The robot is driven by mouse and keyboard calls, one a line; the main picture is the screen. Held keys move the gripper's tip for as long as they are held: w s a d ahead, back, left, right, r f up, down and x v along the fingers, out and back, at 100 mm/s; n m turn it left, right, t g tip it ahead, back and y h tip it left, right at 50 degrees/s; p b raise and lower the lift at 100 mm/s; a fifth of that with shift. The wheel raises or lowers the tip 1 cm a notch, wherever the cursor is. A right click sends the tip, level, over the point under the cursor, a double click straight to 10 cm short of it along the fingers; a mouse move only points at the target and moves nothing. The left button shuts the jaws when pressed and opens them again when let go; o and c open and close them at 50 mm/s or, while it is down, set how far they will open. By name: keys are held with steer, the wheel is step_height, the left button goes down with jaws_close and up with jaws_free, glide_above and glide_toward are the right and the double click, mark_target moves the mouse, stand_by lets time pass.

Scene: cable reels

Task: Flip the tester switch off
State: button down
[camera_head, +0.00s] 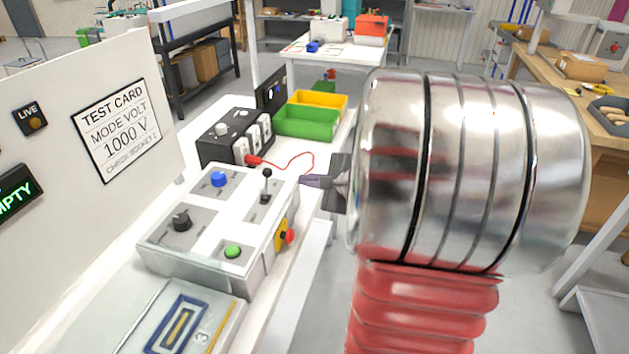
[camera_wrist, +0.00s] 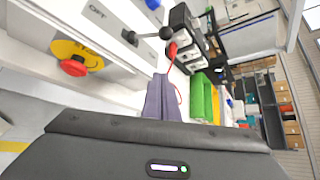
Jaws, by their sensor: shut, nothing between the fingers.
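The tester (camera_head: 205,215) is a pale box on the white bench with several controls on top. Its switch is a thin metal lever with a black ball (camera_head: 267,173) on a grey plate at the back right. The lever looks roughly upright; its exact setting is unclear. In the wrist view the lever's black ball (camera_wrist: 166,33) shows ahead of the fingers, near a label that seems to read OFF. My gripper (camera_head: 306,181) is shut and empty, just right of the switch and apart from it. Its fingers (camera_wrist: 163,98) also show together in the wrist view.
The tester also carries a blue knob (camera_head: 218,179), a black knob (camera_head: 181,220), a green button (camera_head: 232,252) and a red stop button (camera_head: 289,237) on its side. Behind stand a black socket box (camera_head: 225,135) with a red cable and a green bin (camera_head: 306,122).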

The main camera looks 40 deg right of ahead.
mark_target(266, 184)
steer(key=shift+w+a+f, duration=0.1)
steer(key=shift+w+a, duration=0.4)
steer(key=shift+w, duration=0.55)
steer(key=shift+w+a+f, duration=0.1)
steer(key=shift+w+a, duration=0.4)
steer(key=shift+w, duration=0.55)
steer(key=shift+w+a+f, duration=0.1)
steer(key=shift+w+a, duration=0.4)
steer(key=shift+w, duration=0.55)
